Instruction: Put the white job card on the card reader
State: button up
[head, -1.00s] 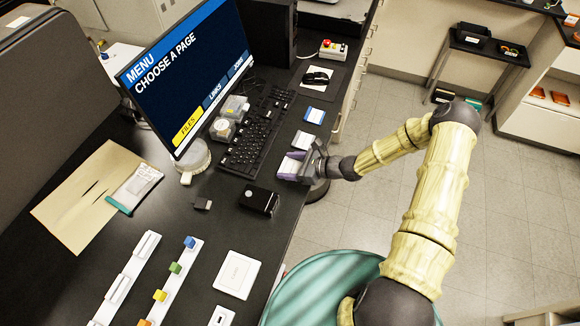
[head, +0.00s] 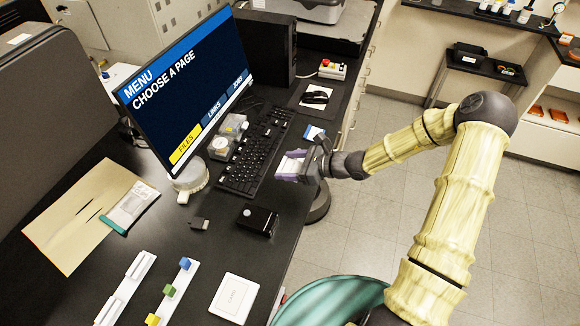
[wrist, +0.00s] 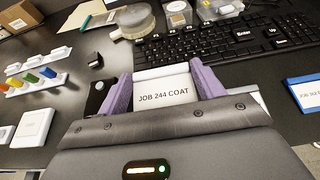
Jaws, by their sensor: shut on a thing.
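My gripper (head: 290,172) is shut on a white job card (wrist: 163,92). The card reads "JOB 244 COAT" in the wrist view and sits between the two purple fingers. In the head view the card (head: 292,163) shows just right of the keyboard, by the desk's front edge. A flat white square pad (head: 234,298) with small unreadable print lies on the desk nearer the body. It also shows at the left of the wrist view (wrist: 35,127). It looks like the card reader, but I cannot be sure. My gripper is well apart from it.
A black box (head: 257,220) stands between my gripper and the pad. A blue-edged card (wrist: 303,92) lies at the right of the wrist view. The keyboard (head: 255,152) and monitor (head: 185,75) are behind. A white rail with coloured blocks (head: 168,290) lies left of the pad.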

dwell(0.3)
jog(key=s+d+f+m+t+h, duration=0.1)
jog(key=s+d+f, duration=0.2)
jog(key=d, duration=0.4)
jog(key=s+d+f+m+t, duration=0.2)
jog(key=s+d+f, duration=0.1)
jog(key=d+f, duration=0.3)
jog(key=shift+d+h, duration=0.4)
jog(key=shift+d, duration=0.75)
jog(key=shift+d, duration=0.1)
